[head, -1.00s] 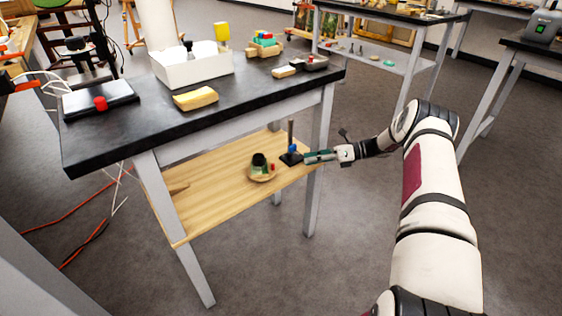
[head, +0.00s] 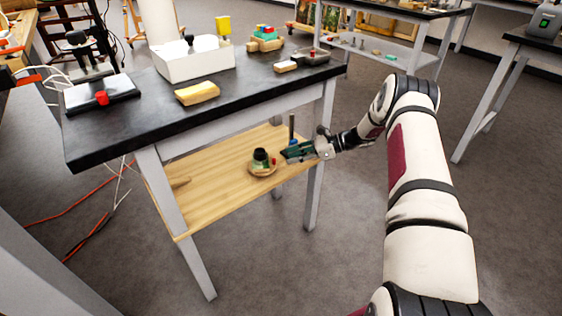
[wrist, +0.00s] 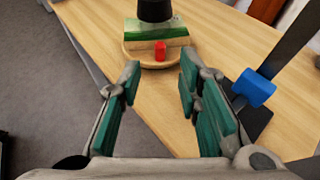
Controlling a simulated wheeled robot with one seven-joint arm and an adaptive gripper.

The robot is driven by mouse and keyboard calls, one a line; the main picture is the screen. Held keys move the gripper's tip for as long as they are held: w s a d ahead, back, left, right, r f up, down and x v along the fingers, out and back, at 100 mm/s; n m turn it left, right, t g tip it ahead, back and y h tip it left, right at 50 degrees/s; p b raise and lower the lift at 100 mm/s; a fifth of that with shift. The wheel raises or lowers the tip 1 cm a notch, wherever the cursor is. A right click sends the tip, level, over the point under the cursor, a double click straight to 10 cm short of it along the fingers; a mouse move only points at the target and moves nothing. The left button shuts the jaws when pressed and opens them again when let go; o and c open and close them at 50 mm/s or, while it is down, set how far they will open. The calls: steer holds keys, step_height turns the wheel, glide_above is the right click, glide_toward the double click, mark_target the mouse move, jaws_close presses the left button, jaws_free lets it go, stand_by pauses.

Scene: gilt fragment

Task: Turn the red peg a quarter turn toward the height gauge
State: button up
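The red peg (wrist: 160,50) stands on a round wooden plate (wrist: 134,57), in front of a green block (wrist: 152,35) with a black round piece (wrist: 154,10) on top. In the head view the red peg (head: 274,161) shows small on the lower shelf. My gripper (wrist: 160,68) is open and empty, its green-padded fingers on either side of the line to the peg, short of it. The height gauge, with a dark post and blue slider (wrist: 254,88), stands to the right of the peg and close to my right finger. In the head view my gripper (head: 287,154) partly hides the gauge's base.
The wooden lower shelf (head: 215,190) is mostly bare left of the plate. A grey table leg (head: 317,190) stands near my gripper.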

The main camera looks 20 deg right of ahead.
steer(key=shift+b+x, duration=0.4)
steer(key=shift+x, duration=2.15)
jaws_close()
